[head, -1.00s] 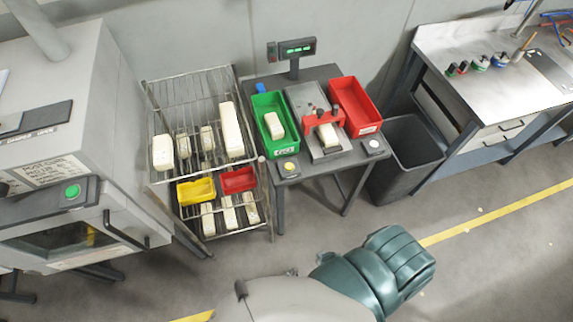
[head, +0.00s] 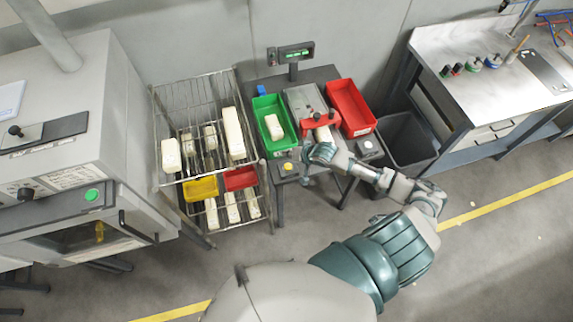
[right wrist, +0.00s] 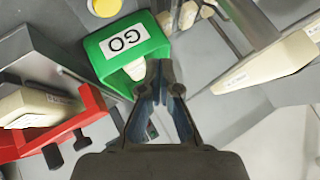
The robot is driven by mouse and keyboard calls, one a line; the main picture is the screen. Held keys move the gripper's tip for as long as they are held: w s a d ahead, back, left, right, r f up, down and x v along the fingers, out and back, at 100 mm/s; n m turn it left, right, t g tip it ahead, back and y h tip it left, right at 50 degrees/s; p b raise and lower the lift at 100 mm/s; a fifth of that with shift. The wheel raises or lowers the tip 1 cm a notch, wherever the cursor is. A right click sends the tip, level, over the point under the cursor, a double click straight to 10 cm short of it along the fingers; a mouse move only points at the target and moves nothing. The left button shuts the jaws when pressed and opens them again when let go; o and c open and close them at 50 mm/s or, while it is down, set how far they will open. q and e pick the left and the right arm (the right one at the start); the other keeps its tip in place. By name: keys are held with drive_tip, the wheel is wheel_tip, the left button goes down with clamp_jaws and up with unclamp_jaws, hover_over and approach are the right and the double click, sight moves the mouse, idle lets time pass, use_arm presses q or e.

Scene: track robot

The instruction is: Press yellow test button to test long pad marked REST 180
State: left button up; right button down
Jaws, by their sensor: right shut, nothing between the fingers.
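The yellow button (head: 288,166) sits on the front left corner of the test table; it also shows at the top edge of the right wrist view (right wrist: 105,6). A cream pad (head: 323,134) lies in the press under the red clamp (head: 318,119), partly hidden by my arm. It shows in the right wrist view (right wrist: 35,105) at the left; its marking is too small to read. My right gripper (head: 307,168) is shut and empty, just right of the yellow button and apart from it. In the right wrist view, its fingertips (right wrist: 160,76) overlap the green bin. My left gripper is not in view.
The green bin (head: 258,106) marked GO holds one pad. A red bin (head: 371,123) stands at the right of the press. A white button (head: 368,145) sits at the front right corner. A wire rack (head: 155,105) with pads stands left; a display (head: 296,53) stands behind.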

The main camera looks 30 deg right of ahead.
drive_tip(key=b, duration=0.1)
hover_over(289, 167)
drive_tip(key=f, duration=0.3)
drive_tip(key=shift+a+f, duration=0.1)
drive_tip(key=shift+a, duration=0.1)
drive_tip(key=f+b, duration=0.3)
drive_tip(key=shift+d, duration=0.25)
drive_tip(key=shift+d+f+b, duration=0.3)
drive_tip(key=shift+f+b, duration=0.1)
drive_tip(key=shift+f, duration=0.3)
drive_tip(key=shift+a+f, duration=0.1)
drive_tip(key=shift+f, duration=0.05)
drive_tip(key=shift+a, duration=0.3)
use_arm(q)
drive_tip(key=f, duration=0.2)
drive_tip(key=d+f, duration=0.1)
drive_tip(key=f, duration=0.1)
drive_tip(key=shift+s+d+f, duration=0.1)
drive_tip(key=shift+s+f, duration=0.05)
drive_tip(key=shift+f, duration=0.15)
